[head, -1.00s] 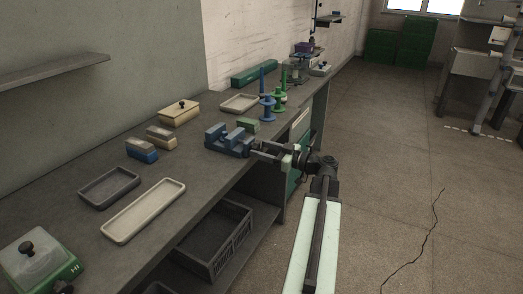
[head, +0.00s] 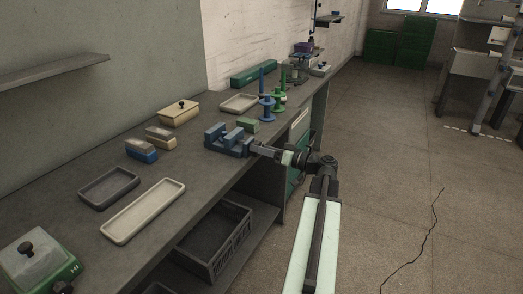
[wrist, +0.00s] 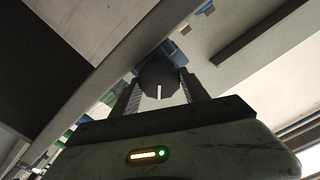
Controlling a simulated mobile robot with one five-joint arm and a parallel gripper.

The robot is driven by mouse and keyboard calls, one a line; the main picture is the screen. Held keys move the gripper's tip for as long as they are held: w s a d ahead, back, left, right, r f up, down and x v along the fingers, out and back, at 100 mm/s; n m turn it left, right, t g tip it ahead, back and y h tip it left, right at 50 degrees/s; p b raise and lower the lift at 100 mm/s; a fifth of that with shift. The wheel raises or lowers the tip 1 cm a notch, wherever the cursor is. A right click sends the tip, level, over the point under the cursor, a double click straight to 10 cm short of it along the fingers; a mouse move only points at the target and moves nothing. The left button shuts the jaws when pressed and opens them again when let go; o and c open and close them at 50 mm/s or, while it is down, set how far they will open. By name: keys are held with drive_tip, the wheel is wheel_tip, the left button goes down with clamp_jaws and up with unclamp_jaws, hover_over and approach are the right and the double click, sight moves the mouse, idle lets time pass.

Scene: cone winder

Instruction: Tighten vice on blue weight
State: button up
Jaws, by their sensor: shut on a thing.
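The blue vice (head: 226,141) sits near the front edge of the bench, its screw end facing my arm. My gripper (head: 257,149) is at that end, at the bench edge. In the wrist view my gripper (wrist: 160,84) is shut on the dark round vice knob (wrist: 160,76), one finger on each side. A pale line on the knob's face points straight down in that view. A block with a blue lower part (head: 142,152) lies on the bench left of the vice. I cannot make out a separate blue weight between the vice jaws.
A beige-and-grey block (head: 161,137), a lidded cream box (head: 179,111) and a small green block (head: 248,125) are near the vice. Blue and green spindles (head: 267,105) stand behind it. Trays (head: 144,210) lie in front left. The floor at right is clear.

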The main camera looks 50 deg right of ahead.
drive_tip(key=shift+m, duration=0.6)
drive_tip(key=o, duration=1.4)
drive_tip(key=v, duration=0.7)
drive_tip(key=shift+s+d, duration=0.1)
drive_tip(key=shift+s, duration=0.3)
